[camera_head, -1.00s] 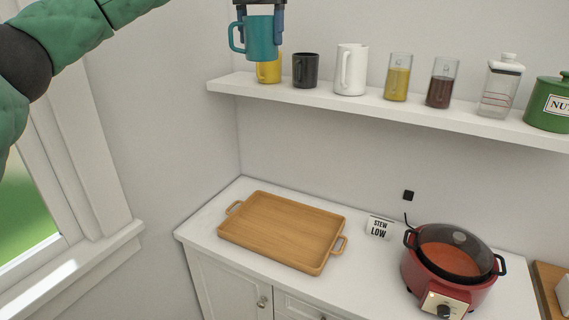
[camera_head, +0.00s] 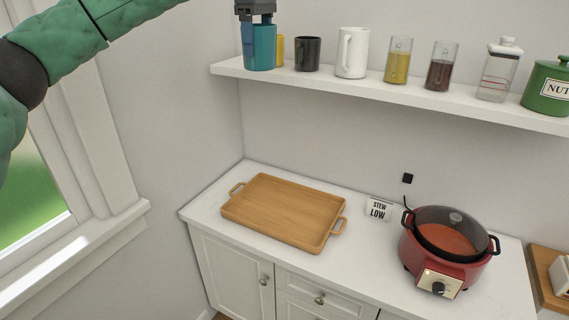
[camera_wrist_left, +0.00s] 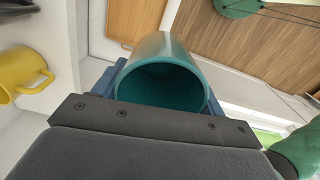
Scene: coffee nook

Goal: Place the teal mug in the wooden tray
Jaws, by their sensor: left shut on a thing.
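The teal mug (camera_head: 263,47) is held upright by my left gripper (camera_head: 257,22) at the left end of the wall shelf. In the left wrist view the mug's open mouth (camera_wrist_left: 160,88) sits between the two blue fingers, which are shut on it. The mug partly covers the yellow mug (camera_head: 281,50) behind it. The wooden tray (camera_head: 283,211) lies empty on the white counter below, with a handle at each end. My right gripper is not in view.
The shelf (camera_head: 400,93) also holds a black mug (camera_head: 307,54), a white mug (camera_head: 352,53), glass jars and a green canister (camera_head: 548,88). On the counter, a red slow cooker (camera_head: 446,248) and a small sign (camera_head: 379,209) stand right of the tray.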

